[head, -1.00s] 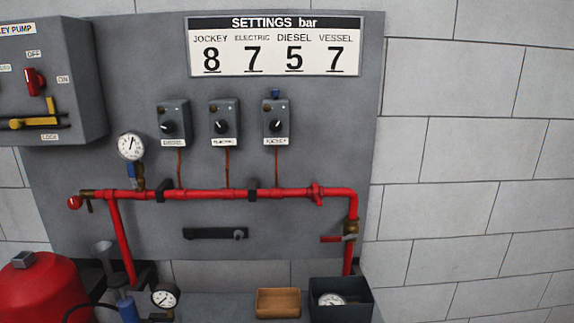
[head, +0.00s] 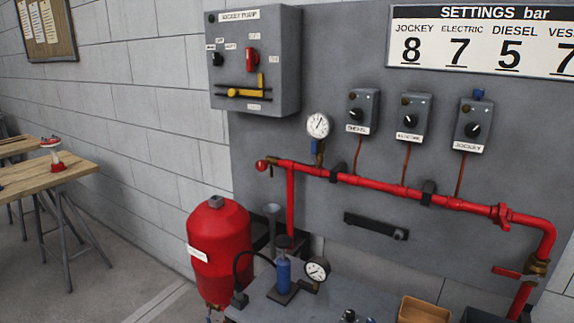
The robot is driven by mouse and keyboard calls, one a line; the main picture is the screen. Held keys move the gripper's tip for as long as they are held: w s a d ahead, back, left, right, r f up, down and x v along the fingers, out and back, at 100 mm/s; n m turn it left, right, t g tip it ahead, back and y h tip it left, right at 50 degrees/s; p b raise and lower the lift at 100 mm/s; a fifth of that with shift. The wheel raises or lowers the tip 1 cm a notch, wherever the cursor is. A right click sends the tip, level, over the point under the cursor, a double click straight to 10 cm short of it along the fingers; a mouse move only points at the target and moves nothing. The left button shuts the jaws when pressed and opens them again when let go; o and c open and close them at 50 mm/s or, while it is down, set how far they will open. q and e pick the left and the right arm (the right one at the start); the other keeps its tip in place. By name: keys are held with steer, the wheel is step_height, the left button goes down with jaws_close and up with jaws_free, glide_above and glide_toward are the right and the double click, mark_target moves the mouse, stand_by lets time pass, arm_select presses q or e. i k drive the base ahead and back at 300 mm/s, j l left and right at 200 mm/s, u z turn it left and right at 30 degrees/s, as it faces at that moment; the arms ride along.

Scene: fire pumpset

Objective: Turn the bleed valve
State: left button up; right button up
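A red pipe (head: 390,190) runs along the grey panel. At its left end is a brass fitting (head: 272,161) with a red round knob (head: 262,165) and a small lever hanging below. At the right, on the down-going pipe, is a brass valve (head: 536,267) with a red lever (head: 508,273) pointing left. A red fitting (head: 502,215) sits on the pipe near the right bend. No label shows which of these is the bleed valve. Neither of my grippers is in view.
A grey control box (head: 255,60) and a pressure gauge (head: 319,126) are above the pipe. Below stand a red vessel (head: 219,250), a blue hand pump (head: 283,272), a second gauge (head: 317,270) and a wooden tray (head: 424,310). A wooden table (head: 45,172) stands at left; floor between is clear.

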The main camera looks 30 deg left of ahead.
mark_target(261, 165)
steer(key=u, duration=1.25)
